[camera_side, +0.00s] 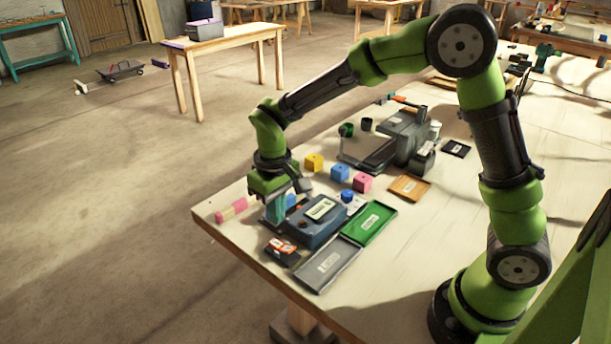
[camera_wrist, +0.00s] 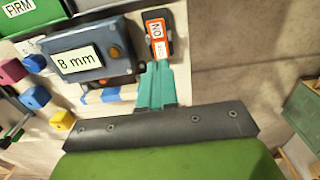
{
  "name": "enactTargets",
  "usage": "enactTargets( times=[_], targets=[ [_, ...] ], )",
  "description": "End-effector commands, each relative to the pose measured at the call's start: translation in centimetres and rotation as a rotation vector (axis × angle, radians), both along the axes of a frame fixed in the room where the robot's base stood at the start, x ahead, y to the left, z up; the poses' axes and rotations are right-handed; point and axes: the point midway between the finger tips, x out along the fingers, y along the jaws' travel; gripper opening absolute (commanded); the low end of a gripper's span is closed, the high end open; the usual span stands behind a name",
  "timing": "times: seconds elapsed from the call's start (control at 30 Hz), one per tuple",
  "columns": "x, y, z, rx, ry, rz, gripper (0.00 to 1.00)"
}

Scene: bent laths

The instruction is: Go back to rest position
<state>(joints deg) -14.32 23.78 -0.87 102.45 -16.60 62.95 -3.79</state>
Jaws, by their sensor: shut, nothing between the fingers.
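My gripper (camera_side: 275,218) is at the left end of the table in the side view, low beside the blue-grey box (camera_side: 317,221). In the wrist view its teal fingers (camera_wrist: 158,72) are together, with nothing seen between them. That view shows the box (camera_wrist: 83,55) just left of the fingers, with a label reading "8 mm". A dark piece with a red-and-white label reading "NO" (camera_wrist: 156,36) lies beyond the fingertips. Whether the fingertips touch anything is hard to tell.
Yellow (camera_side: 314,162), blue (camera_side: 340,173) and pink (camera_side: 362,182) cubes stand behind the box. A green tray (camera_side: 369,223), a grey tray (camera_side: 327,263) and an orange tray (camera_side: 409,188) lie nearby. A grey machine (camera_side: 402,135) stands farther back. A pink-and-cream piece (camera_side: 231,210) lies near the left edge.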

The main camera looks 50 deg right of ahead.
Motion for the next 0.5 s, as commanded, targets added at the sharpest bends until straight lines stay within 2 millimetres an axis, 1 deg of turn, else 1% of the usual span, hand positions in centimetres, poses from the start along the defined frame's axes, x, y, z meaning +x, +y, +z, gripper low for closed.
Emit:
enactTargets(
  times=[0.3,0.37,0.47,0.5],
  targets=[
    [-0.1,0.0,-0.2,0.004,-0.001,-0.005,0.00],
    [-0.9,0.0,-0.6,0.010,0.013,-0.014,0.00],
    [-2.5,-0.3,0.8,0.040,-0.012,-0.043,0.00],
    [-3.3,-0.6,1.7,0.055,-0.031,-0.058,0.00]
  ],
)
